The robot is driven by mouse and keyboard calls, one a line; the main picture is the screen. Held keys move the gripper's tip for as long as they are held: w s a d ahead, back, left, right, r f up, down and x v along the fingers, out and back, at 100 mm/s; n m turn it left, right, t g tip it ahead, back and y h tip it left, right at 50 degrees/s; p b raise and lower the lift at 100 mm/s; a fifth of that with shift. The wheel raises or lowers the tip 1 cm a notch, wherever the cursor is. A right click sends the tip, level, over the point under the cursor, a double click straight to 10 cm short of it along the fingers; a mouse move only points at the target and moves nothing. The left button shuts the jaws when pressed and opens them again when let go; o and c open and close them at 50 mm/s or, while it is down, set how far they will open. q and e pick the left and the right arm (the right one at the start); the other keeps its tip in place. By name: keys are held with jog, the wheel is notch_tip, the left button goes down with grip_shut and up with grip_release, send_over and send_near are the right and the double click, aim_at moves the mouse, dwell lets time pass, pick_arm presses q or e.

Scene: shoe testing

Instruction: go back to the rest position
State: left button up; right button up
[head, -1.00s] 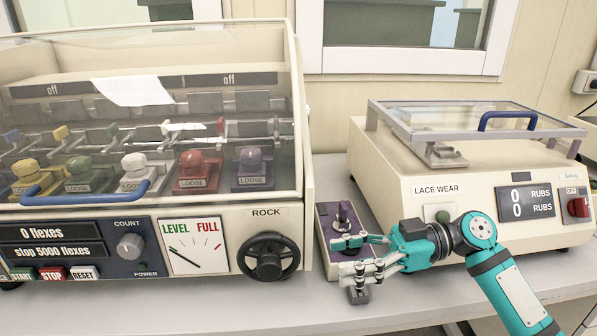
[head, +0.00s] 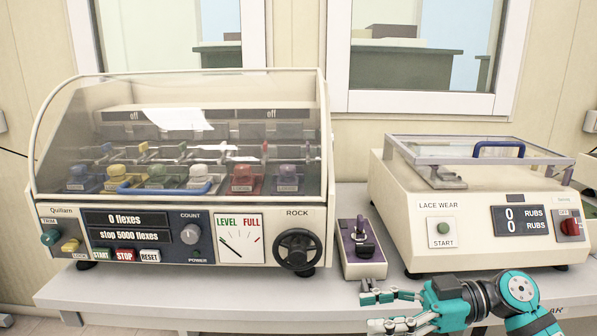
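My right gripper (head: 384,311) is low at the front edge of the bench, below the small purple-topped box (head: 362,262) with a black knob. Its fingers are spread apart and nothing shows between them. My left gripper is not in the head view. The flex machine (head: 180,285) stands on the left of the bench with its clear cover down. The lace wear machine (head: 410,222) stands on the right and its display reads 0 rubs twice.
The grey bench (head: 200,300) has a narrow free strip along its front edge. The small box sits in the gap between the two machines. A handwheel (head: 297,249) sticks out of the flex machine's front right.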

jog(key=s+a+f+m+t+h, duration=0.1)
jog(key=s+a+f+m+h, duration=0.2)
jog(key=f, duration=0.9)
jog(key=s+f+m+t+h, duration=0.1)
jog(key=s+f+m+h, duration=0.4)
jog(key=f, duration=0.7)
jog(key=s+d+f+m+t+h, duration=0.1)
jog(key=s+d+f+m+h, duration=0.25)
jog(key=s+d, duration=0.25)
jog(key=s+d+f+m+h, duration=0.3)
jog(key=s+d+m+h, duration=0.2)
jog(key=s, duration=0.1)
notch_tip(320, 180, down, 25)
jog(key=s+p, duration=0.3)
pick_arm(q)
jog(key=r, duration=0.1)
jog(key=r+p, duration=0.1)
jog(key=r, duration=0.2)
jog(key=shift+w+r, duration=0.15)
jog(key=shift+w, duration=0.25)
pick_arm(e)
jog(key=s+d+f+g, duration=0.2)
jog(key=s+d+f, duration=0.1)
jog(key=s+f, duration=0.9)
jog(key=s+n, duration=0.1)
jog(key=s, duration=0.2)
jog(key=shift+s+f, duration=0.25)
jog(key=shift+f, duration=0.15)
